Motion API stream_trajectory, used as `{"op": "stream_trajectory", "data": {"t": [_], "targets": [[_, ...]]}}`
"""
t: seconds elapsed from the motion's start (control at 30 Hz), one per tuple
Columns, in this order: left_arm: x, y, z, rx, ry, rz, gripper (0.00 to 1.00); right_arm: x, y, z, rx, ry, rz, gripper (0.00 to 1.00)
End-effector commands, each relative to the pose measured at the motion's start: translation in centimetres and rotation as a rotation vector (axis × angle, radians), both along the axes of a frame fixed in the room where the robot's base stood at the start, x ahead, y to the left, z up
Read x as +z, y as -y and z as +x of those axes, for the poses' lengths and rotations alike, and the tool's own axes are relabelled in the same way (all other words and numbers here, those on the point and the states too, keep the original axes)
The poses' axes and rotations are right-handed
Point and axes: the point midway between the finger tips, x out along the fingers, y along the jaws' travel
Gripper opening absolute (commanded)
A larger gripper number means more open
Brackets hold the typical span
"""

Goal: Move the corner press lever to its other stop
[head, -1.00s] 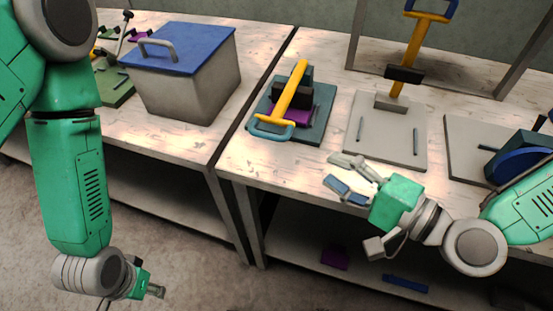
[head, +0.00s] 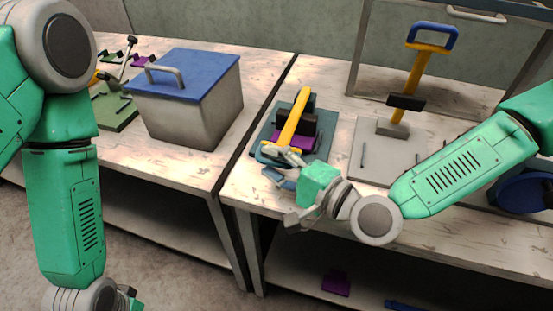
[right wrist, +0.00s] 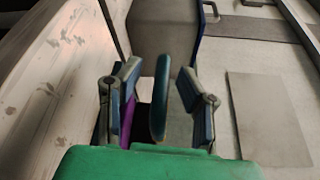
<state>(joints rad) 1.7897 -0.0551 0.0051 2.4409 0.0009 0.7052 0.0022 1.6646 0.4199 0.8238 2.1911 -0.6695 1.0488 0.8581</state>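A press on a teal base plate (head: 325,143) stands at the front left corner of the right table. Its yellow lever (head: 294,120) slants down toward the front edge, beside a dark block and a purple piece. My right gripper (head: 279,166) is at the lever's low front end and hides most of the handle in the head view. In the right wrist view, the teal handle bar (right wrist: 160,97) stands between the two open fingers (right wrist: 163,100), with a gap on each side. My left gripper (head: 130,298) is low at the bottom edge, mostly cut off.
Another press with an upright yellow lever (head: 415,72) and blue handle stands to the right on a grey plate (head: 375,160). A blue round part (head: 525,190) lies beyond my right arm. A grey bin with a blue lid (head: 185,75) and a green plate (head: 112,110) stand on the left table.

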Motion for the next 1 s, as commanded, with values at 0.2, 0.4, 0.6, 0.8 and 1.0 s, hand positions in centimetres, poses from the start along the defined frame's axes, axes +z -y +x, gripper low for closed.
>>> {"op": "stream_trajectory", "data": {"t": [0.2, 0.4, 0.6, 0.8, 1.0], "targets": [[0.0, -0.1, 0.0, 0.001, -0.001, 0.001, 0.4, 0.0, 0.7, 0.1, -0.001, 0.0, 0.006, 0.33], [0.0, 0.0, 0.0, 0.0, -0.001, 0.0, 0.4, -0.1, 1.3, 0.1, -0.002, -0.002, 0.012, 0.0], [0.0, 0.0, 0.0, 0.0, 0.0, 0.0, 0.4, -0.2, 1.2, 0.2, -0.009, -0.003, 0.007, 0.0], [0.1, 0.0, 0.0, 0.001, 0.0, 0.0, 0.4, 0.0, 1.1, 0.3, -0.01, -0.008, 0.007, 0.0], [0.7, 0.0, 0.0, 0.001, 0.0, 0.0, 0.4, 0.7, 1.1, 0.4, -0.011, -0.033, 0.016, 0.0]]}}
